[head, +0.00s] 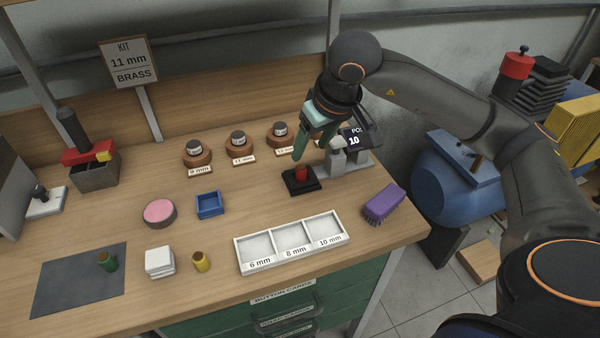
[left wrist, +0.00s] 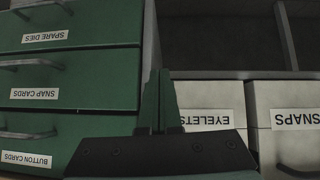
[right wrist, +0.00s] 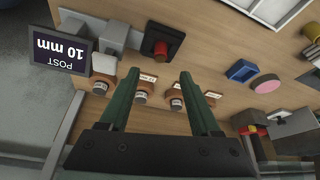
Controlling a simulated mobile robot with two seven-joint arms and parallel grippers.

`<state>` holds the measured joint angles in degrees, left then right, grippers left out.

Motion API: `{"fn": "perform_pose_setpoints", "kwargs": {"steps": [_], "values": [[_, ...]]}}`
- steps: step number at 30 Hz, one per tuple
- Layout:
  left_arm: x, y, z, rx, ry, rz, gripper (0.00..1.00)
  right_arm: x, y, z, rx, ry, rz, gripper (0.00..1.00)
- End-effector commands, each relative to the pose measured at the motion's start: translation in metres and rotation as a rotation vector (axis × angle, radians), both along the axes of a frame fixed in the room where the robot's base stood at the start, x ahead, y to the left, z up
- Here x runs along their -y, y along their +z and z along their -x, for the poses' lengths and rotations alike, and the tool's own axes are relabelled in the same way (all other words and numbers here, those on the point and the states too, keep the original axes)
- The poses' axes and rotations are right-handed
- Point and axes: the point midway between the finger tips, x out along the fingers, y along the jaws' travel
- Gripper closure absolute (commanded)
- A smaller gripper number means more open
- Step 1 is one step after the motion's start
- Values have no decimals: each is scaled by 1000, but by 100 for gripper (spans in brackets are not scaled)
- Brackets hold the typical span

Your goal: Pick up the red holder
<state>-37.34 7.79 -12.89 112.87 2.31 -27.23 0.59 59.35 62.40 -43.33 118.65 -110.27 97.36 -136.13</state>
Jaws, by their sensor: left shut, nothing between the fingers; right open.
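The red holder (head: 301,174) is a small red cylinder standing upright in a square black base (head: 303,186) on the workbench. It also shows in the right wrist view (right wrist: 160,48), beyond the fingertips and near the top. My right gripper (head: 312,147) is open and empty, pointing down above and just behind the holder, apart from it. Its two green fingers (right wrist: 160,76) are spread in the right wrist view. My left gripper (left wrist: 158,74) is shut and empty in front of drawers; it is outside the head view.
A grey post fixture with a 10 mm display (head: 354,139) stands right of the holder. Several brown knobs (head: 238,152) line the back. A white three-part tray (head: 292,243) and purple brush (head: 382,203) lie in front. A blue tray (head: 209,204) sits left, with bare wood between.

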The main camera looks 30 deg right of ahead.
Motion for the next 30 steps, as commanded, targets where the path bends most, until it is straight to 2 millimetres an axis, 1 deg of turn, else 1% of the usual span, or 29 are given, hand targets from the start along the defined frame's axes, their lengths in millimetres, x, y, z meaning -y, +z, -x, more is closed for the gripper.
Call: {"fn": "perform_pose_setpoints", "kwargs": {"steps": [1,3,8,15,18,26,30], "values": [[0,0,0,1,-1,0,100,-1,-8,-3,-3,1,-3,36],[1,0,0,2,-2,1,100,-1,-15,-6,-2,0,-2,36],[1,0,0,2,-2,1,100,-1,-25,-9,-2,0,-1,36],[1,1,-1,3,-3,1,100,-2,-58,-21,-3,0,-3,36],[1,0,-1,3,-3,1,100,-1,-66,-25,-2,0,-2,36],[0,-1,0,1,-2,-2,100,-1,-69,-26,1,2,-1,36],[0,-1,-1,2,-2,-2,100,-1,-69,-26,1,1,-2,51]]}}
